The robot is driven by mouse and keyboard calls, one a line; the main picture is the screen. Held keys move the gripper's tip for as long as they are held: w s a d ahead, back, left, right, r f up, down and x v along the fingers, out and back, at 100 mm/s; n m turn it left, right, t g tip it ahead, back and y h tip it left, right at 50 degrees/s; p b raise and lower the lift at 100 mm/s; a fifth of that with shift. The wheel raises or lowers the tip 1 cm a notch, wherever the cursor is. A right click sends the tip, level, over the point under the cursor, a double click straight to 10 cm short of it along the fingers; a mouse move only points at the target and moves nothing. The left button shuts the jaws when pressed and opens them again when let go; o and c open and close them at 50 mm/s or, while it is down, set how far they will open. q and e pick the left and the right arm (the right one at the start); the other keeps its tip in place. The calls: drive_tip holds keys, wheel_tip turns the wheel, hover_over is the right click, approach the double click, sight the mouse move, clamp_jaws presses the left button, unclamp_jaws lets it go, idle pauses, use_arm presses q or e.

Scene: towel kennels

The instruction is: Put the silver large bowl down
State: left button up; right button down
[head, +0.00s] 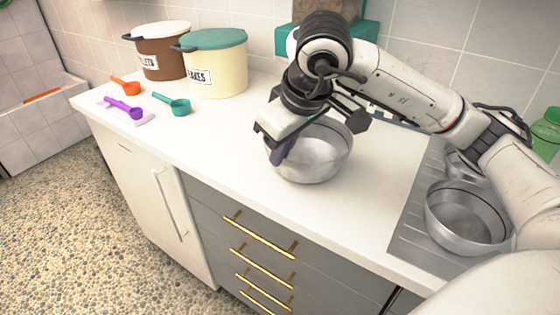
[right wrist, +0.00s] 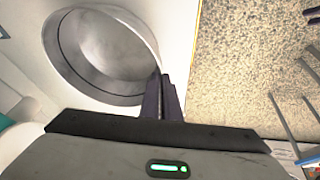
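The silver large bowl (head: 322,157) is upright over the white counter (head: 225,130), close to its front edge. Its base looks at or very near the counter top; I cannot tell whether it touches. My right gripper (head: 282,150) comes down at the bowl's left side. In the right wrist view, the right gripper's dark fingers (right wrist: 161,96) are close together at the rim of the bowl (right wrist: 105,55), apparently pinching its wall. The bowl looks empty. My left gripper is not in view.
Another silver bowl (head: 468,217) stands on the grey drainer (head: 415,217) at right, with one more behind it. A brown canister (head: 163,58), a cream canister (head: 215,72) and purple, orange and teal scoops (head: 175,105) are at left. Counter between is clear.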

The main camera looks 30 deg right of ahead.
drive_tip(key=shift+f, duration=1.25)
drive_tip(key=shift+f+b, duration=0.25)
drive_tip(key=shift+b, duration=0.05)
drive_tip(key=c, duration=2)
unclamp_jaws()
drive_tip(key=shift+r, duration=0.15)
drive_tip(key=shift+r+p, duration=0.2)
drive_tip(key=shift+p, duration=0.25)
drive_tip(key=v, duration=1.1)
drive_tip(key=shift+s+r, duration=0.2)
drive_tip(key=shift+r, duration=0.15)
